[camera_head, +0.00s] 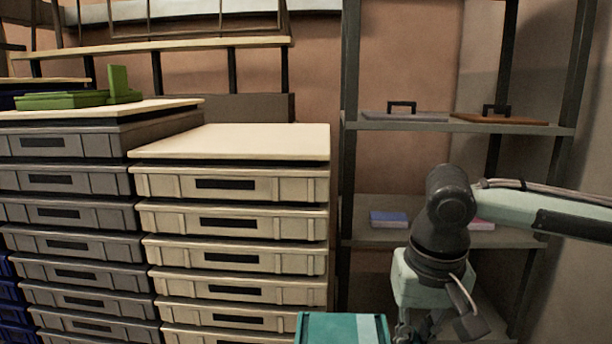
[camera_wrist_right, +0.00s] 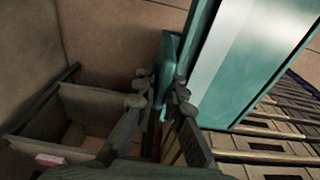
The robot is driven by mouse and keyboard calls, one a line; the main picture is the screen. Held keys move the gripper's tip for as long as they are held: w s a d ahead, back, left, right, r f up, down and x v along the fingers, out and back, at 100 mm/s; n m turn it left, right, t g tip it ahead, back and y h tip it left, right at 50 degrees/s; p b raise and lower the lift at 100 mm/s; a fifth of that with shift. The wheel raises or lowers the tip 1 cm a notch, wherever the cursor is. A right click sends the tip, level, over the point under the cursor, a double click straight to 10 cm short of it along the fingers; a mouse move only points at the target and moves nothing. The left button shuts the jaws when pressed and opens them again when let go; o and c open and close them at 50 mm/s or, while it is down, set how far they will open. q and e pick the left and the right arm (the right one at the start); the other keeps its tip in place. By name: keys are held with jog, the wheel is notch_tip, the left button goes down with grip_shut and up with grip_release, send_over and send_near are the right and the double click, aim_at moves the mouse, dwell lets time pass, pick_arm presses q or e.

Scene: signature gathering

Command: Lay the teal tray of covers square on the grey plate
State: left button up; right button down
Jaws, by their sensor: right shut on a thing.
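The teal tray (camera_head: 335,328) is at the bottom edge of the head view, partly cut off, with a pale band near its right side. In the right wrist view the teal tray (camera_wrist_right: 285,70) fills the upper right, with a broad pale band. My right gripper (camera_wrist_right: 163,95) is shut on a thin teal tab at the tray's side. In the head view my right gripper (camera_head: 425,330) is right of the tray, partly cut off. A flat grey plate with a black handle (camera_head: 375,116) lies on the upper shelf, apart from the tray. My left gripper is not in view.
A brown plate with a black handle (camera_head: 515,119) lies right of the grey one. A blue item (camera_head: 389,219) and a pink item (camera_head: 481,225) lie on the lower shelf. Stacked cream drawers (camera_head: 235,255) and grey drawers (camera_head: 65,212) stand left; the cream top (camera_head: 240,142) is clear.

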jog(key=s+d+f, duration=0.1)
jog(key=d+f, duration=0.1)
jog(key=f, duration=0.9)
jog(key=s+d+f, duration=0.1)
jog(key=d+f, duration=0.2)
jog(key=f, duration=0.8)
jog(key=shift+f, duration=0.35)
